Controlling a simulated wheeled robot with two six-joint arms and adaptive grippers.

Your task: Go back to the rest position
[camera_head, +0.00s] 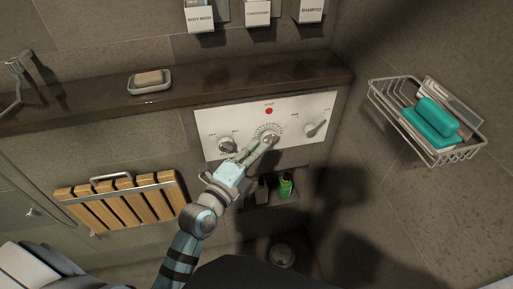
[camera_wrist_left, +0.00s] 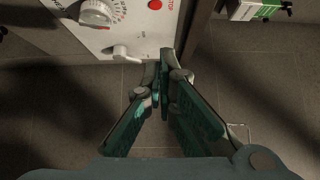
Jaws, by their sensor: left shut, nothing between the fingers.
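My left gripper (camera_head: 262,145) reaches up from below to the white control panel (camera_head: 290,108), its fingers shut and empty over the panel's lower middle, by the round dial (camera_head: 271,136). In the left wrist view the shut fingertips (camera_wrist_left: 166,62) lie at the panel's edge (camera_wrist_left: 80,42), apart from the dial (camera_wrist_left: 97,13) and beside a small lever (camera_wrist_left: 126,52). I cannot tell whether they touch the panel. My right gripper is not in view.
A dark ledge (camera_head: 215,87) with a soap dish (camera_head: 150,89) runs above the panel. A wire basket (camera_head: 465,152) with teal items hangs at right. A slatted wooden seat (camera_head: 120,207) is at left. A green bottle (camera_head: 286,187) stands in a niche below.

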